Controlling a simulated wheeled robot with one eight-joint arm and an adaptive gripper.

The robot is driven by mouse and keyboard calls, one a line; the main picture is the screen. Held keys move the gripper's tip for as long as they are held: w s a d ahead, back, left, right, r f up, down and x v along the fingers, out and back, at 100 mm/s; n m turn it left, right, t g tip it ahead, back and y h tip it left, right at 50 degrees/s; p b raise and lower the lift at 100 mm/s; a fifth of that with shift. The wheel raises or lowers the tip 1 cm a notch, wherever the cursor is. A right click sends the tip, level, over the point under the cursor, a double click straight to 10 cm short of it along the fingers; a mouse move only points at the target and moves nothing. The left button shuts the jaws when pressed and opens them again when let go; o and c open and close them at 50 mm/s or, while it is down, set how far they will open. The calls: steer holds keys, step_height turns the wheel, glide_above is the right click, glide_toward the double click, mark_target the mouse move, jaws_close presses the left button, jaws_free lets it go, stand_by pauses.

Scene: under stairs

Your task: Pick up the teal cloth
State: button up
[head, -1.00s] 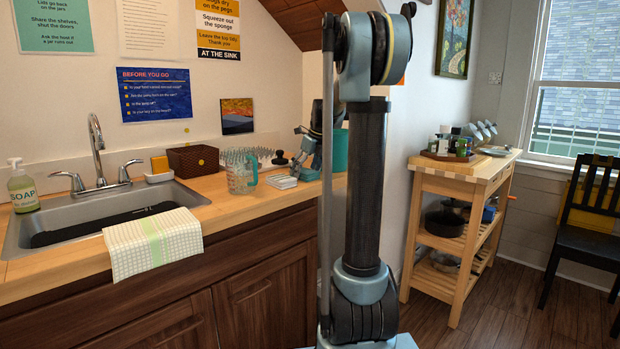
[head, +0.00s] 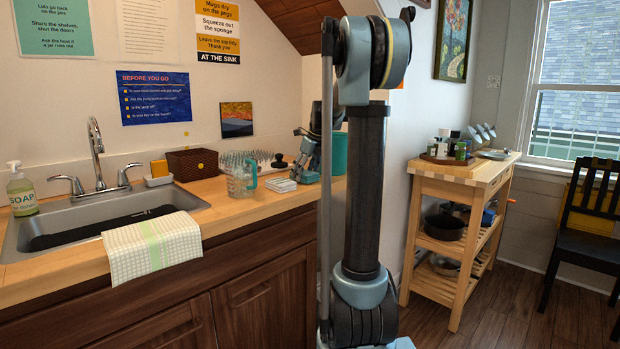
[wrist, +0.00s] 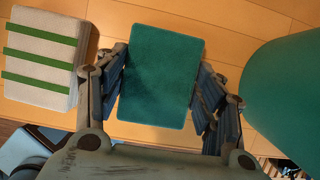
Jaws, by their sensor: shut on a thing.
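The teal cloth (wrist: 160,70) is a flat folded rectangle between the fingers of my gripper (wrist: 164,62) in the wrist view. My gripper is shut on it, with one finger against each long side. The wood counter shows around the cloth's far and near ends. In the head view my gripper (head: 305,168) is low over the counter, partly behind my arm, and I cannot make out the cloth there.
A pale stack with green stripes (wrist: 42,55) lies close left of the cloth. A large teal container (wrist: 285,95) stands close on the right; it also shows in the head view (head: 340,153).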

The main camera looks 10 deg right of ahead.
mark_target(305, 172)
step_height(305, 172, up, 10)
stand_by(0.4)
steer(key=shift+f, duration=0.1)
